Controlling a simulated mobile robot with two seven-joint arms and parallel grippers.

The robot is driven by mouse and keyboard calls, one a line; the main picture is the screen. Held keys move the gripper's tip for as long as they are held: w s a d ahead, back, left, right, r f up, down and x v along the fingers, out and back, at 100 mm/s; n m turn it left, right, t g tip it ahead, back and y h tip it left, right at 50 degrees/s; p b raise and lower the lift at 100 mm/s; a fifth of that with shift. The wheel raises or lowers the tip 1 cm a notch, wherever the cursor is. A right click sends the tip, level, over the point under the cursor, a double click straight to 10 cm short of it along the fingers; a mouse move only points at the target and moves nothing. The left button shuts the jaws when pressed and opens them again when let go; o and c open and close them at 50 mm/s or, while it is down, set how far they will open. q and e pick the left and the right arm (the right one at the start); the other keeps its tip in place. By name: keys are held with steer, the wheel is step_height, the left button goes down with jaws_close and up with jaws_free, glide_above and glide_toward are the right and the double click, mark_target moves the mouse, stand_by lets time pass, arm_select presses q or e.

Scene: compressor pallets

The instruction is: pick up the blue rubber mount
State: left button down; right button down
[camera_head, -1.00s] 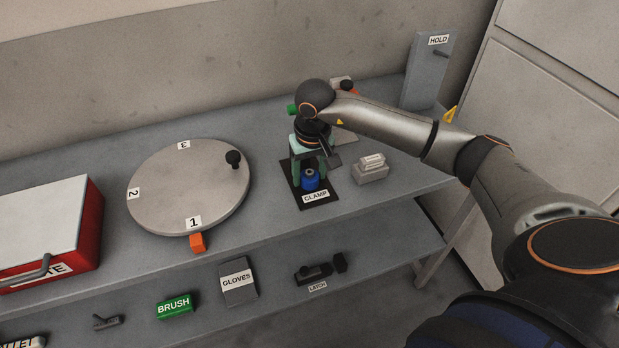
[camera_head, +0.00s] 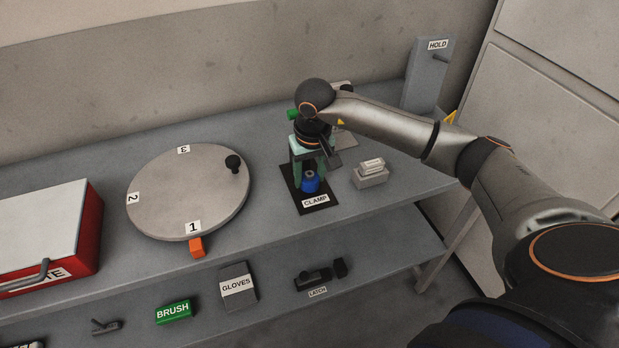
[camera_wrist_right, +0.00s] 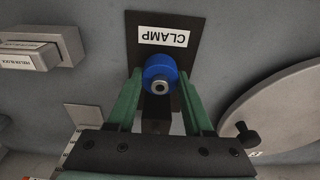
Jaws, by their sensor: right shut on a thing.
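The blue rubber mount (camera_head: 310,182) is a short blue cylinder with a metal centre, at the black CLAMP mat (camera_head: 316,207) on the bench. It also shows in the right wrist view (camera_wrist_right: 160,74), between the fingertips. My right gripper (camera_head: 309,178) points down over the mat, its green fingers on both sides of the mount. In the right wrist view the gripper (camera_wrist_right: 159,82) is shut on the mount. Whether the mount touches the mat or is just above it, I cannot tell. My left gripper is not in view.
A round turntable (camera_head: 180,212) with a black knob (camera_head: 233,162) stands left of the mat. A small grey block (camera_head: 371,177) is close on the right. A grey HOLD box (camera_head: 425,80) stands behind. A red box (camera_head: 88,232) is far left.

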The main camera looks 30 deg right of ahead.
mark_target(310, 173)
steer(key=r, duration=0.3)
steer(key=shift+s, duration=0.2)
steer(key=s+r+b, duration=0.2)
steer(key=s+r, duration=0.7)
steer(key=s, duration=0.4)
steer(key=shift+s, duration=0.3)
